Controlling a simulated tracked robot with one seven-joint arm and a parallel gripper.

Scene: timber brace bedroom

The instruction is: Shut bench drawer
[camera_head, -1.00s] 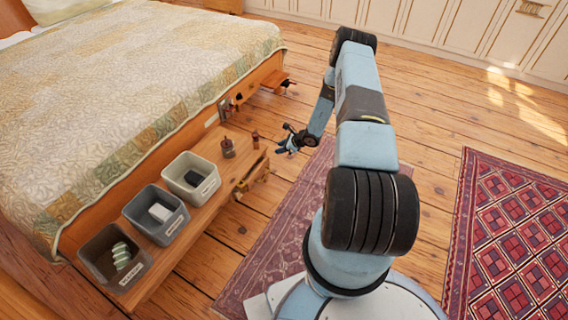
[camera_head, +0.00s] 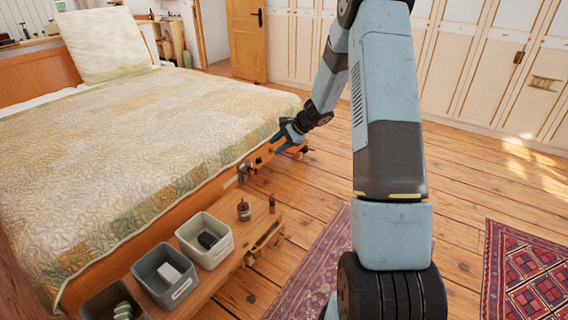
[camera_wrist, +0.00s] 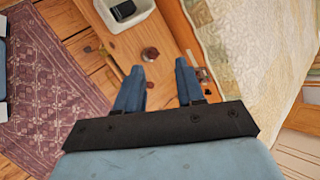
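The low wooden bench (camera_head: 215,283) stands along the foot of the bed. Its drawer (camera_head: 265,240) shows at the right-hand front side and appears to stick out a little; how far is hard to tell. My gripper (camera_head: 283,136) is raised near the bed's far foot corner, beyond the bench and apart from the drawer. In the wrist view my gripper (camera_wrist: 159,75) has its two blue fingers spread with nothing between them. The bench top (camera_wrist: 170,25) lies below and beyond the fingers. The drawer is small and unclear there.
Several bins, including a white one (camera_head: 205,240) and a grey one (camera_head: 163,275), stand on the bench. A patterned rug (camera_head: 312,265) and clear floor lie to the right.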

